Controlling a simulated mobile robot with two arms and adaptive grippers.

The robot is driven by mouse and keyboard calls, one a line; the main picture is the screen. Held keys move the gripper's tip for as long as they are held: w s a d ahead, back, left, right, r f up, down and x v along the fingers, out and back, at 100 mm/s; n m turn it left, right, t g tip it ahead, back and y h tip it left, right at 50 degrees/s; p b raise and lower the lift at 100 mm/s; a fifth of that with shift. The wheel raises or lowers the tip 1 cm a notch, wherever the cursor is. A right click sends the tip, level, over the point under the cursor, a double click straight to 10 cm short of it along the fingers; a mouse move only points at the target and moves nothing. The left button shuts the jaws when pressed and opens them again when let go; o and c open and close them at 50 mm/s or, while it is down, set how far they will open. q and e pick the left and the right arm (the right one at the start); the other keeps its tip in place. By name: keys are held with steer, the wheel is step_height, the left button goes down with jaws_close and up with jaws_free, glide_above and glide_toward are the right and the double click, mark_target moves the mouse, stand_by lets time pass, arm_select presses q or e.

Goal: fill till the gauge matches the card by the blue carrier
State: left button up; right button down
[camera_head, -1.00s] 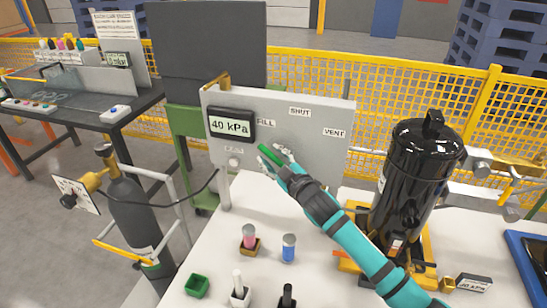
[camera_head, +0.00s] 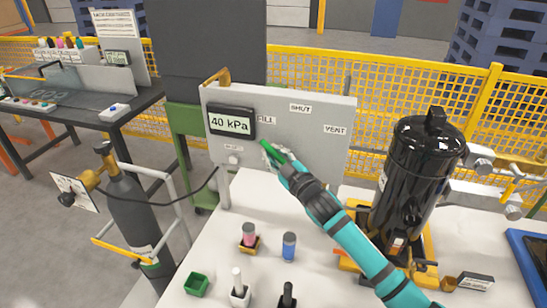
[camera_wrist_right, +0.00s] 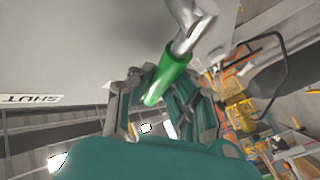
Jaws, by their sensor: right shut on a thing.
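The gauge (camera_head: 231,122) on the grey panel (camera_head: 290,155) reads 40 kPa. My right gripper (camera_head: 275,157) is shut on the green handle (camera_head: 267,149) of a lever in front of the panel, just below the partly hidden FILL label (camera_head: 268,119). The wrist view shows the green handle (camera_wrist_right: 168,80) between the fingers, with its silver stem beyond. My left gripper is out of view.
A black compressor (camera_head: 413,175) stands on a yellow base right of my right arm. A gas cylinder (camera_head: 135,220) with a hose stands at left.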

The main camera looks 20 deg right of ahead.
steer(key=d+m+t+b, duration=0.1)
steer(key=m+b, duration=0.1)
steer(key=b, duration=0.1)
steer(key=s+d+r+m+t+h+b, duration=0.1)
steer(key=m+t+b, duration=0.1)
steer(key=b, duration=0.1)
steer(key=s+d+m+t+b, duration=0.1)
steer(key=m+t+b, duration=0.1)
steer(key=m+b, duration=0.1)
steer(key=shift+s+d+r+h, duration=0.1)
steer(key=shift+d+r+h, duration=0.05)
steer(key=shift+r+h, duration=0.2)
steer(key=shift+s+d+r+m+t+h+b, duration=0.1)
steer(key=shift+s+d+m+t+h+b, duration=0.2)
steer(key=shift+m+h+b, duration=0.35)
steer(key=shift+s+d+r+m+t+h+b, duration=0.1)
steer(key=shift+d+m+t+h+b, duration=0.3)
steer(key=shift+m, duration=0.45)
steer(key=shift+a, duration=0.1)
steer(key=c, duration=1.2)
jaws_free()
steer(key=shift+r, duration=0.1)
steer(key=shift+c, duration=0.2)
steer(key=v, duration=1.2)
